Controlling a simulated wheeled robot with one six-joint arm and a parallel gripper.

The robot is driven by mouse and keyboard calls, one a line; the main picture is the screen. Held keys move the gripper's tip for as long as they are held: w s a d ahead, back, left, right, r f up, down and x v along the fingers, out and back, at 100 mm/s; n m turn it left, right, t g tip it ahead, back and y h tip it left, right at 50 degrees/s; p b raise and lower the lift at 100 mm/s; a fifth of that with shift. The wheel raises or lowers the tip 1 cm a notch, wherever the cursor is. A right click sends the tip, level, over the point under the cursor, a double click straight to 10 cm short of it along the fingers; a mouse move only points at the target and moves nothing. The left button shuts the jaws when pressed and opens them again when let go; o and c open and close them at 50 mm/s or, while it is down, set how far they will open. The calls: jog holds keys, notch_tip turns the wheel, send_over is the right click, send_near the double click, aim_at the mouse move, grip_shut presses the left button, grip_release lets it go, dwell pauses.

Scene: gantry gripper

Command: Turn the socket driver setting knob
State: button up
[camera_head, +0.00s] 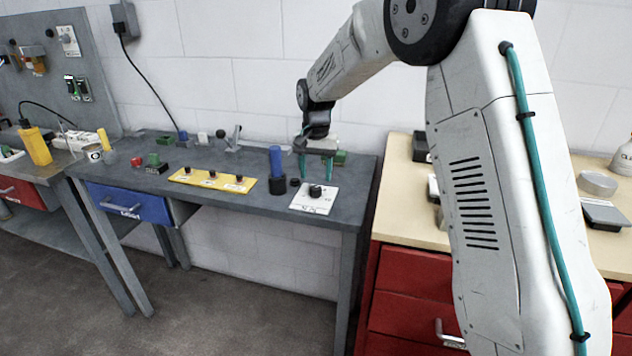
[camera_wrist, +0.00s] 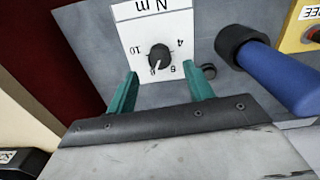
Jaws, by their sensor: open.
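The setting knob (camera_head: 315,191) is a small black round knob on a white plate (camera_head: 325,203) near the right end of the grey bench. In the wrist view the knob (camera_wrist: 158,57) has a white pointer line, and the plate (camera_wrist: 178,22) is marked "N m" with numbers around the knob. My gripper (camera_head: 315,172) is over the bench just behind the plate. In the wrist view its two green fingers (camera_wrist: 163,88) are apart, with the knob ahead between their lines. Nothing is between the fingers, and they appear clear of the knob.
A blue-handled driver (camera_head: 276,165) stands in a black holder left of the plate. A small black round part (camera_head: 295,182) lies between them. A yellow strip with several dark knobs (camera_head: 212,180) lies farther left. A wooden-topped red cabinet (camera_head: 400,185) stands at right.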

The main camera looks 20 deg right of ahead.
aim_at(316, 187)
jog(key=shift+r, duration=1.75)
jog(key=shift+s+f+n, duration=0.1)
jog(key=shift+n, duration=0.2)
jog(key=shift+n+g, duration=0.6)
jog(key=shift+n, duration=0.1)
jog(key=s, duration=0.1)
jog(key=s+f, duration=0.1)
jog(key=s, duration=0.3)
jog(key=shift+s+d+f, duration=0.1)
jog(key=shift+d+f, duration=0.05)
jog(key=shift+f, duration=0.15)
jog(key=s+d+r+n+t, duration=0.1)
jog(key=s+r, duration=0.2)
jog(key=s, duration=1)
jog(key=s+r+n, duration=0.1)
jog(key=s+r, duration=0.2)
jog(key=s, duration=1)
jog(key=s+d+r+n+t, duration=0.1)
jog(key=s+r+n, duration=0.1)
jog(key=s, duration=1.1)
jog(key=shift+d+r+t, duration=0.3)
jog(key=shift+r, duration=0.4)
